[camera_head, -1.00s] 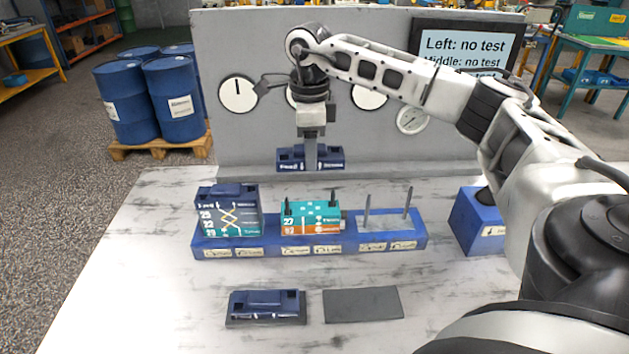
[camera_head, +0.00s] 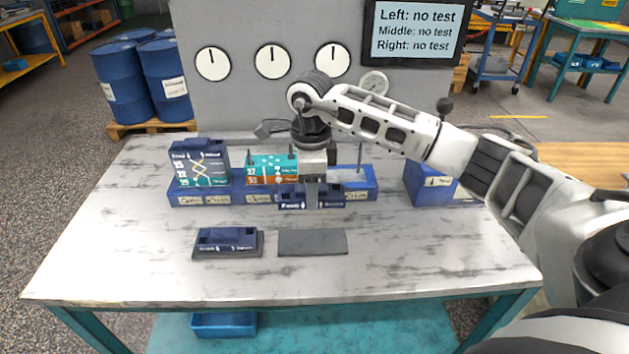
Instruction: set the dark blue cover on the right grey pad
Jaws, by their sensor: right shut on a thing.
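My right gripper (camera_head: 312,186) is shut on a dark blue cover (camera_head: 327,200). It holds the cover upright in front of the blue base (camera_head: 250,190), above the table and a little behind the right grey pad. The right grey pad (camera_head: 312,242) lies bare on the table. Another dark blue cover (camera_head: 226,238) sits on the left grey pad (camera_head: 200,255), which shows only at its edges. My left gripper is not in view.
On the base stand a tall stacked motor block (camera_head: 200,165) at left and a teal and orange block (camera_head: 268,170) in the middle; the right place has bare pins (camera_head: 360,157). A blue box (camera_head: 428,185) stands at right. The table's front (camera_head: 300,285) is clear.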

